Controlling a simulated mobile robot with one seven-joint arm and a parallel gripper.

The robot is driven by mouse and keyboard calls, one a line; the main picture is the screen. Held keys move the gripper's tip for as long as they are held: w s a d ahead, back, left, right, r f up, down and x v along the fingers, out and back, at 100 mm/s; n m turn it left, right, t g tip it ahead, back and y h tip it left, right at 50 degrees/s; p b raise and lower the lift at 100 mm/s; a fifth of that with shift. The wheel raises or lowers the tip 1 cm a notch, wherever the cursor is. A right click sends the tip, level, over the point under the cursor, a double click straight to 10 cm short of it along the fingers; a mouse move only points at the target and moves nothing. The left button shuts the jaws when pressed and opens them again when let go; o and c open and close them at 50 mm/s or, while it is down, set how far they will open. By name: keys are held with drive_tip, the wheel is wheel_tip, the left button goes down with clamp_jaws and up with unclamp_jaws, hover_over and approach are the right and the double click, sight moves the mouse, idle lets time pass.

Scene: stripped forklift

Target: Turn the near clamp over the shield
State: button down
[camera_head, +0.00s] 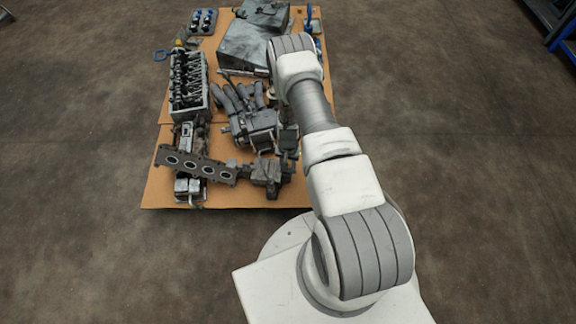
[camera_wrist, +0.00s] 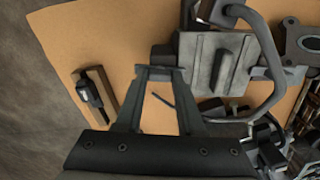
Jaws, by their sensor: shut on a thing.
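My gripper (camera_wrist: 160,72) is in the wrist view, with its two fingers close around a small dark piece (camera_wrist: 165,55). This piece sits at the left edge of a grey plate-like part (camera_wrist: 199,65), and looks like the near clamp on the shield, though I cannot be sure. It does not visibly lie across the plate's middle. A second dark bar (camera_wrist: 222,72) lies on the plate further right. The fingers partly cover the held piece. In the head view my arm hides the gripper and the clamp.
A curved grey tube (camera_wrist: 270,70) arches close to the plate's right side. A black tool on a brown block (camera_wrist: 92,92) lies at left on the tan board (camera_wrist: 75,35).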

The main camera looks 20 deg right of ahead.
drive_tip(key=shift+n, duration=0.6)
drive_tip(key=c, duration=0.5)
unclamp_jaws()
wheel_tip(320, 180, up, 18)
drive_tip(key=p, duration=0.6)
drive_tip(key=shift+f, duration=0.25)
